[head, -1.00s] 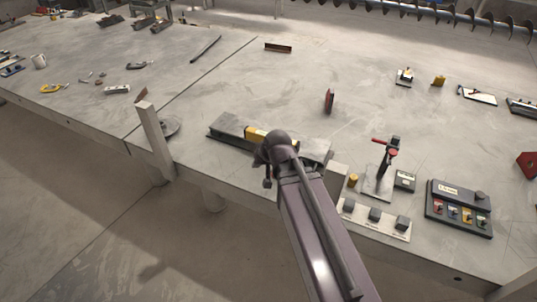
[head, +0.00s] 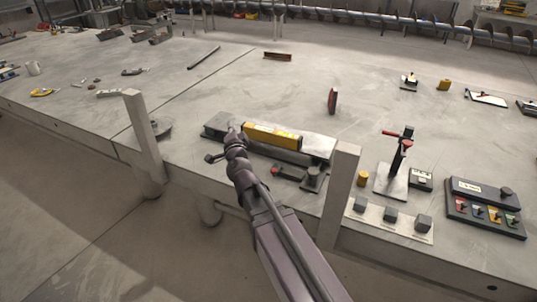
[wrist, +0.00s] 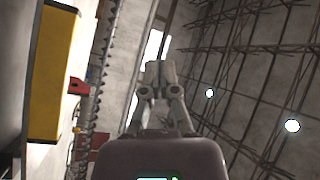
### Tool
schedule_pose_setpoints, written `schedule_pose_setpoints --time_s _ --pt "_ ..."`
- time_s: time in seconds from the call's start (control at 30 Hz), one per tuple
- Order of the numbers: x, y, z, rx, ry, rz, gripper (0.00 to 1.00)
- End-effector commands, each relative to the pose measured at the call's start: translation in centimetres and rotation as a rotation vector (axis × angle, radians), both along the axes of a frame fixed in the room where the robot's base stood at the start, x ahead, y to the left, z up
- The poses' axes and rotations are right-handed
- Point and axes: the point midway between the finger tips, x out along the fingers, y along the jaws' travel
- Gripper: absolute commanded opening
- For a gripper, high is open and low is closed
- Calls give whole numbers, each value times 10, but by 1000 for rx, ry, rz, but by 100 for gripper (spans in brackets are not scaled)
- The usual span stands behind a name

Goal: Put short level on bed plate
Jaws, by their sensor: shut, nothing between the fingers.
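The yellow short level (head: 272,136) lies lengthwise on top of the long grey bed plate (head: 316,147) near the table's front edge. It also shows large and close along the left of the wrist view (wrist: 55,70). My gripper (wrist: 157,72) is shut and empty, its fingers together in the wrist view, apart from the level. In the head view my gripper's end (head: 234,142) is just left of the level, in front of the plate's left part. The fingertips are hard to make out there.
Two upright posts (head: 143,135) (head: 339,195) stand at the table's front edge, on either side of my arm. A red-handled clamp stand (head: 397,165), a block strip (head: 390,219) and a dark control box (head: 484,208) are at right. The table behind the plate is mostly clear.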

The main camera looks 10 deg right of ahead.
Motion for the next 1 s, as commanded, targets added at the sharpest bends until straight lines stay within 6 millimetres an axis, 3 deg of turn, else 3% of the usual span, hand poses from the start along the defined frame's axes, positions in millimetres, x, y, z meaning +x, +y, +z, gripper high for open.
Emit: schedule_pose_setpoints --time_s 0.03,0.27,0.6,0.8,1.0 --pt "1 -3 -14 43 -20 -44 0" --pt "-5 -28 -48 248 -87 -289 0" --pt "-31 -57 -114 471 -90 -637 0" --pt "-42 -62 -132 519 -78 -733 0" --pt "-44 -63 -133 526 -76 -748 0"
